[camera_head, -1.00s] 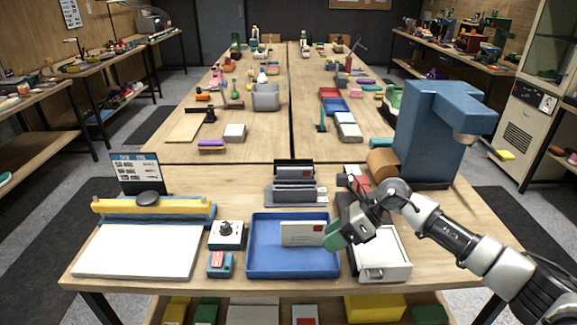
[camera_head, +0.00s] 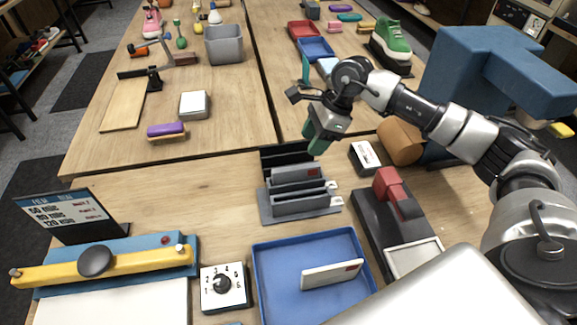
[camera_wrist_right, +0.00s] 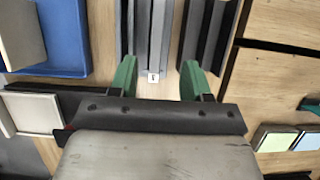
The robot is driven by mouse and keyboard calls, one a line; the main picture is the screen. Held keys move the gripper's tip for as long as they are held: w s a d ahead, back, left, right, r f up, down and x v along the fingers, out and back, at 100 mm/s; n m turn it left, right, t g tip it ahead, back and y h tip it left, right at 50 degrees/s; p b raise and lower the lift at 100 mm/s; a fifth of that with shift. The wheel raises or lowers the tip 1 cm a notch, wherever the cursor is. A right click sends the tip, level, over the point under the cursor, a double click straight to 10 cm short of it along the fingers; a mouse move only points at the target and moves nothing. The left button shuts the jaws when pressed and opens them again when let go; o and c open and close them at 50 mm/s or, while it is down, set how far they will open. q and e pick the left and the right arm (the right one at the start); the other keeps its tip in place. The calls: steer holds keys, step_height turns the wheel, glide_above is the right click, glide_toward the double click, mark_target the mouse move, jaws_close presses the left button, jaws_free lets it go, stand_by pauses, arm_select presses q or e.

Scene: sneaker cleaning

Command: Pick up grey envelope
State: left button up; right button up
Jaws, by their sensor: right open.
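A dark rack (camera_head: 268,212) stands mid-table with several upright grey pieces in its slots. Small white tags show at the rack's right side. My right gripper (camera_head: 316,138), with green fingers, is above and behind the rack in the head view. In the right wrist view the open fingers (camera_wrist_right: 158,80) straddle grey upright pieces (camera_wrist_right: 150,35) and a white tag, with nothing held. I cannot tell which piece there is the grey envelope. My left gripper is not in view.
A dark device with a red part (camera_head: 390,183) stands right of the rack. A dial box (camera_head: 224,288) is left of the tray. Bare tabletop lies left of the rack.

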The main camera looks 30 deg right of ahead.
mark_target(297, 167)
steer(key=x, duration=0.3)
steer(key=shift+s+a+f+p, duration=0.25)
steer(key=shift+s+f+p, duration=0.05)
steer(key=shift+p, duration=0.05)
steer(key=p+x, duration=0.2)
steer(key=x, duration=0.3)
steer(key=shift+w+a+f, duration=0.2)
steer(key=shift+a+f, duration=0.05)
steer(key=shift+f, duration=0.1)
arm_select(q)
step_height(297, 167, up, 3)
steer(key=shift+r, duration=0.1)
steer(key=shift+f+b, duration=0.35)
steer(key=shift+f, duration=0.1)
arm_select(e)
steer(key=shift+f, duration=0.25)
jaws_close()
